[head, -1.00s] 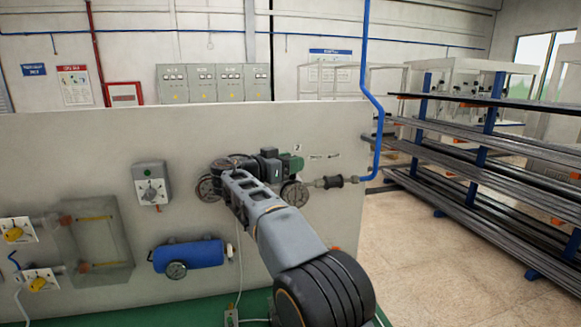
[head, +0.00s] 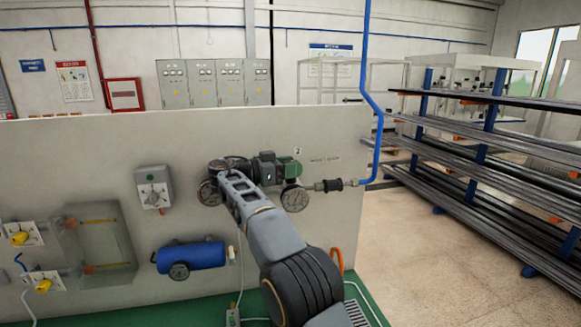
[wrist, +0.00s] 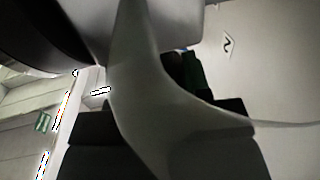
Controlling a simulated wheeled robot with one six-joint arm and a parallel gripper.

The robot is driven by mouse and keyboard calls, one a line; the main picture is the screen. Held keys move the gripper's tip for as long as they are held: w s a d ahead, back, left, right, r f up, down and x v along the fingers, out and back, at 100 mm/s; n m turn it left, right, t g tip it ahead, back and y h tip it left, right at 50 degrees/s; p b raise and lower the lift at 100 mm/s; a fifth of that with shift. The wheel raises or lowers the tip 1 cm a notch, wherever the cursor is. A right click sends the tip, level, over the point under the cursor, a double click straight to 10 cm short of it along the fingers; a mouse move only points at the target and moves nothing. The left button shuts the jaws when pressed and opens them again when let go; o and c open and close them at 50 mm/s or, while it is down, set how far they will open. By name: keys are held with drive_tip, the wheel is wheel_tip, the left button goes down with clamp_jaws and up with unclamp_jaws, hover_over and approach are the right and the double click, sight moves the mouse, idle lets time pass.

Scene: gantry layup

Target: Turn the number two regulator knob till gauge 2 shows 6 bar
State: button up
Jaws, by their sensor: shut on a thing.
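The number 2 label (head: 298,151) is on the panel above a green and black regulator assembly (head: 289,171). The label also shows in the wrist view (wrist: 229,45). A round gauge (head: 295,199) hangs below the assembly, and another gauge (head: 209,192) is to its left, partly behind my arm. Both needles are too small to read, and I cannot tell which gauge is gauge 2. My gripper (head: 233,166) is at the assembly, shut on what seems the regulator knob; the arm hides the contact. The wrist view is dark, with grey and black shapes close to the camera.
A grey box with a dial (head: 153,187), a blue cylinder (head: 200,256) and yellow-handled valves (head: 20,238) are on the panel. A blue pipe (head: 378,140) runs down at right. A rack of long bars (head: 490,150) stands beyond open floor (head: 420,260).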

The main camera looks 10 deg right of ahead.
drive_tip(key=o, duration=0.9)
drive_tip(key=shift+o, duration=0.2)
drive_tip(key=s+a+p, duration=0.2)
drive_tip(key=a, duration=1.1)
drive_tip(key=shift+a, duration=0.35)
